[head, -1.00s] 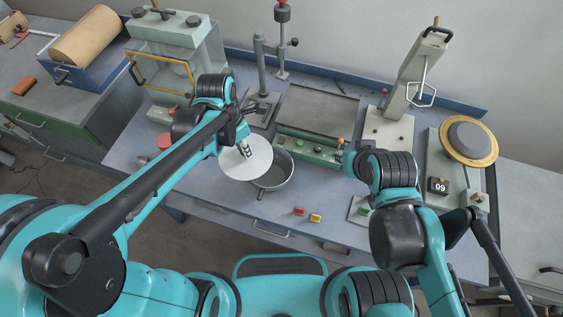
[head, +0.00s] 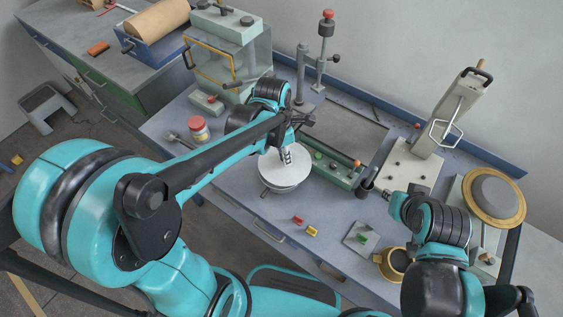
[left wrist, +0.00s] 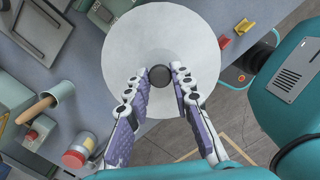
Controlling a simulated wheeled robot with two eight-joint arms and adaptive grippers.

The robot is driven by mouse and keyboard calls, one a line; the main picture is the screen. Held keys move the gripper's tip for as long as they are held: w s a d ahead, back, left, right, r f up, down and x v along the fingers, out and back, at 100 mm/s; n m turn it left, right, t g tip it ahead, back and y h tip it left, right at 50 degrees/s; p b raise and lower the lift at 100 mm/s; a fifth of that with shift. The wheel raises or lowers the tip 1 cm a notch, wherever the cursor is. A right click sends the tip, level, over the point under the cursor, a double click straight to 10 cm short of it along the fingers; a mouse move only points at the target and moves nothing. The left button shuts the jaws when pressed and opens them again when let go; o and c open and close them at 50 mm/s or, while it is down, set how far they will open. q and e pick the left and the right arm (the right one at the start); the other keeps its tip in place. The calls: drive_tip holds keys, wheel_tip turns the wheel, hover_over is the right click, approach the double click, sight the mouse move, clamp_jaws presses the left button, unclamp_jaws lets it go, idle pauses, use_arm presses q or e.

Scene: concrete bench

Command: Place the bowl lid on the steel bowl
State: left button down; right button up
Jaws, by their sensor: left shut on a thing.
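The bowl lid (head: 284,173) is a flat white disc with a dark round knob. In the left wrist view the lid (left wrist: 160,38) fills the upper middle, and its knob (left wrist: 159,76) sits between my fingertips. My left gripper (head: 287,160), also in the left wrist view (left wrist: 160,80), is shut on the knob. The steel bowl (head: 277,191) is almost wholly hidden under the lid; only a little of its side shows below. I cannot tell whether the lid touches the rim. My right gripper (head: 388,195) is small in the head view, right of the bowl, its jaws unclear.
A red-lidded jar (head: 199,129) stands left of the bowl. Red (head: 298,220) and yellow (head: 312,231) blocks lie in front on the bench. A green-and-grey machine (head: 335,168) is just behind right. A brass-rimmed disc (head: 494,196) stands at right.

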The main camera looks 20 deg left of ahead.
sight(281, 161)
use_arm(q)
drive_tip(key=shift+w+a+f, duration=0.55)
drive_tip(key=shift+a, duration=0.15)
wheel_tip(281, 161, down, 4)
drive_tip(key=shift+f+b, duration=0.1)
drive_tip(key=shift+b, duration=0.9)
drive_tip(key=shift+f+b, duration=0.4)
drive_tip(key=c, duration=1.3)
unclamp_jaws()
drive_tip(key=shift+r, duration=0.1)
